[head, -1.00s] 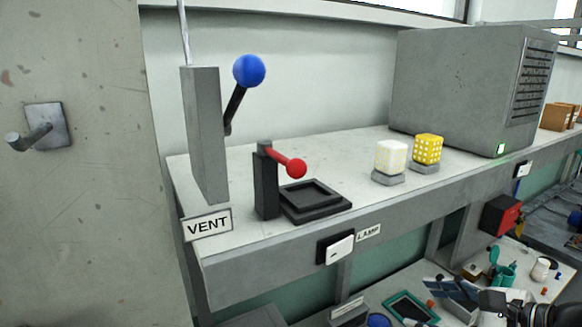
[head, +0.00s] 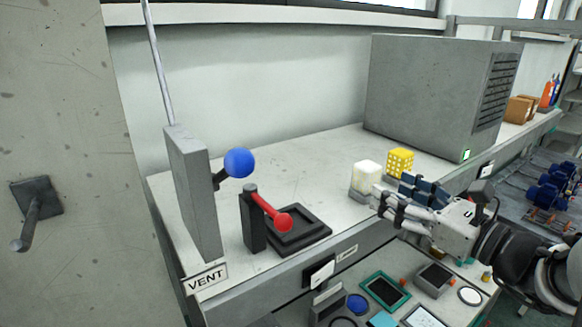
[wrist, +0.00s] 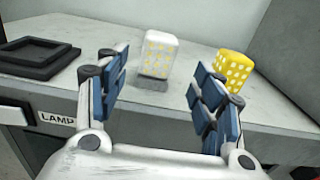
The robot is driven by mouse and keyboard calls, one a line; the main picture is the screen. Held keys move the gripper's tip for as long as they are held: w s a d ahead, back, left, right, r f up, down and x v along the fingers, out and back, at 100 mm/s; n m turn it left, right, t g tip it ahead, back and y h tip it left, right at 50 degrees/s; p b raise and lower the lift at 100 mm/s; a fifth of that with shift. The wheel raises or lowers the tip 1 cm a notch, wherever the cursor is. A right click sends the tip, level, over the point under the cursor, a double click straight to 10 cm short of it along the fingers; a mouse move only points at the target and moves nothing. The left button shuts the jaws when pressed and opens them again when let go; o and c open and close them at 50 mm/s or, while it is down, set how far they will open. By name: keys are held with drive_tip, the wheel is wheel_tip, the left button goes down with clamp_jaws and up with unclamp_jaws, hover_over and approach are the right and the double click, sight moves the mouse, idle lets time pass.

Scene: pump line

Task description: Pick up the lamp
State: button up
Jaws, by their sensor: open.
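A white cube lamp with pale yellow spots (head: 366,175) stands upright on a grey base on the long shelf; in the wrist view it (wrist: 158,54) appears between my fingers, a little beyond them. A yellow cube with pale spots (head: 400,161) stands just to its right, and in the wrist view it (wrist: 234,70) is beyond my right finger. My gripper (head: 390,198) is open and empty at the shelf's front edge, close to the white lamp. Its fingers spread either side of the lamp in the wrist view (wrist: 158,78). I cannot tell whether they touch it.
A black square tray (head: 299,231) with a red-knobbed lever (head: 266,207) stands left of the lamps. A blue-knobbed lever (head: 239,163) is on the grey VENT post. A large grey cabinet (head: 425,95) stands behind. A lower bench with teal-rimmed trays (head: 385,290) lies below.

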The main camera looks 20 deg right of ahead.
sight(375, 181)
drive_tip(key=x, duration=0.2)
drive_tip(key=shift+w+a, duration=0.1)
drive_tip(key=shift+w, duration=0.15)
drive_tip(key=x, duration=0.2)
drive_tip(key=p+x, duration=0.1)
drive_tip(key=x, duration=0.1)
drive_tip(key=shift+w+a+r+p, duration=0.15)
drive_tip(key=shift+a+r+p, duration=0.1)
drive_tip(key=shift+a+p, duration=0.05)
drive_tip(key=shift+w+f, duration=0.1)
drive_tip(key=shift+w, duration=0.3)
drive_tip(key=shift+s, duration=0.15)
drive_tip(key=shift+c, duration=0.7)
drive_tip(key=c, duration=1.1)
